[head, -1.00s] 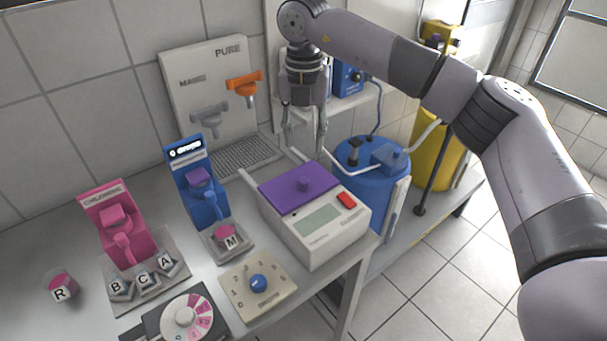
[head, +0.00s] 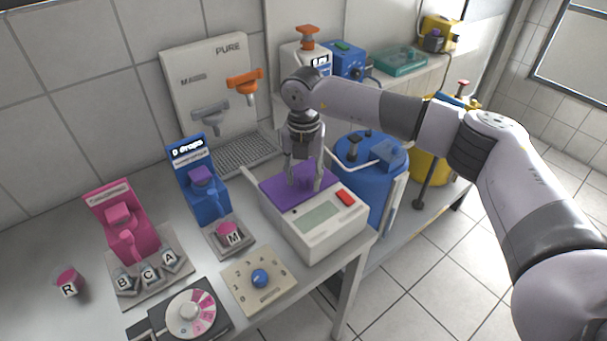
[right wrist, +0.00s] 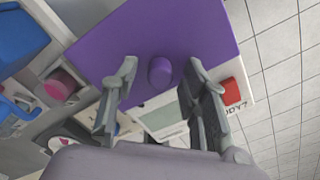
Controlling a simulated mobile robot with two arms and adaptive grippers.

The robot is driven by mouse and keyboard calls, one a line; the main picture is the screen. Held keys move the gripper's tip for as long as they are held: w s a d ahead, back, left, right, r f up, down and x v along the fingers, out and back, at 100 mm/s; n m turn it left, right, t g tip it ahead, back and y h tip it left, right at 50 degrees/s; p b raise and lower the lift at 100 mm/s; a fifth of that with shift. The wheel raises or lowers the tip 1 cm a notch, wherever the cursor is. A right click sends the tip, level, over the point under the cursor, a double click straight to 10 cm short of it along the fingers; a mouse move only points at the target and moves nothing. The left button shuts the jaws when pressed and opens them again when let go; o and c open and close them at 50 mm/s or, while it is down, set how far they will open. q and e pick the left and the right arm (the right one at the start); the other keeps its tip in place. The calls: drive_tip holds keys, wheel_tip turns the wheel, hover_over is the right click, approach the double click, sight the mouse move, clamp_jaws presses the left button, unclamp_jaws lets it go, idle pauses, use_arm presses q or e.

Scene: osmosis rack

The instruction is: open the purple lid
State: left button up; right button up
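The purple lid (head: 278,193) lies flat and closed on top of a white box-shaped device (head: 312,240) with a red button and a grey display. In the right wrist view the gripper (right wrist: 160,75) is open and the knob is between the fingers, with gaps on both sides. My left gripper is not in view.
Left of the device stand a blue dispenser (head: 197,180) and a pink dispenser (head: 122,220). A dial plate (head: 277,290) lies in front. A blue barrel (head: 368,195) stands close on the right. Floor is free at the far right.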

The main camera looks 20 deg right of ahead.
clamp_jaws()
idle(0.3)
idle(0.4)
